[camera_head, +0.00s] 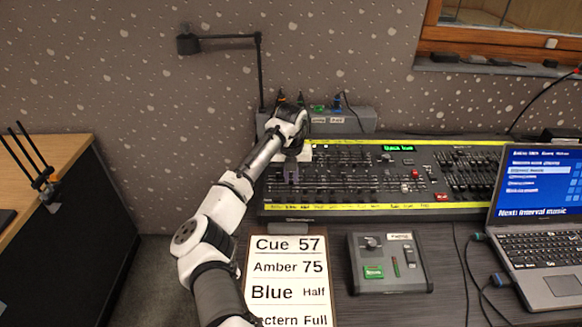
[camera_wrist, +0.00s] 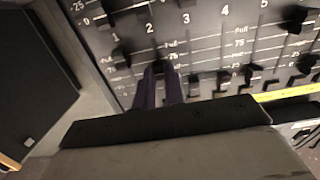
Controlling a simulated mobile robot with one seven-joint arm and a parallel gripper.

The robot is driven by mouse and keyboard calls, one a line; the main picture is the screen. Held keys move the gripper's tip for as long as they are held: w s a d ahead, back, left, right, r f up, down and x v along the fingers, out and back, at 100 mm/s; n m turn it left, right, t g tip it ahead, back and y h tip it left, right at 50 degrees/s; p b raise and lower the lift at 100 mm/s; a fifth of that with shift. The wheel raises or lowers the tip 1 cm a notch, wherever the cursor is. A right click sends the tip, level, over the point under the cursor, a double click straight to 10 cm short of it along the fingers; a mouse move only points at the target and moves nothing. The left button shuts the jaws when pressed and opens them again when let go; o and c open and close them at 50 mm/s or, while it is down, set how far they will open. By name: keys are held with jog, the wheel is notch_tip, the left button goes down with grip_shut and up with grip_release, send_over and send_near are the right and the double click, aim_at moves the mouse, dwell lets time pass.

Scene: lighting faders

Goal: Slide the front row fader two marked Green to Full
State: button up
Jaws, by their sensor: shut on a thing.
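The lighting desk (camera_head: 330,180) lies across the table, with yellow strips along its top and bottom edges. My gripper (camera_head: 291,172) reaches down onto the left part of its front row. In the wrist view, my gripper (camera_wrist: 161,72) is shut on a dark fader cap (camera_wrist: 161,54) in the column under the number 2. The cap lies close below a Full mark, near the 75 mark; its exact setting is partly hidden by the fingers. A neighbouring black cap (camera_wrist: 121,57) sits left under 1. The Green label is not readable.
Other fader caps (camera_wrist: 222,77) stand lower to the right. A cue card (camera_head: 287,280), a small control box (camera_head: 388,262) and a laptop (camera_head: 545,235) stand in front and right. A lamp (camera_head: 262,70) rises behind.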

aim_at(291, 178)
jog(key=shift+w+r, duration=0.1)
jog(key=shift+w, duration=1.25)
jog(key=o, duration=0.4)
jog(key=shift+o, duration=0.2)
jog(key=shift+r+p, duration=0.95)
jog(key=shift+r, duration=0.35)
notch_tip(291, 178, up, 14)
jog(key=s+b, duration=0.1)
jog(key=b, duration=0.2)
jog(key=shift+s+f, duration=0.15)
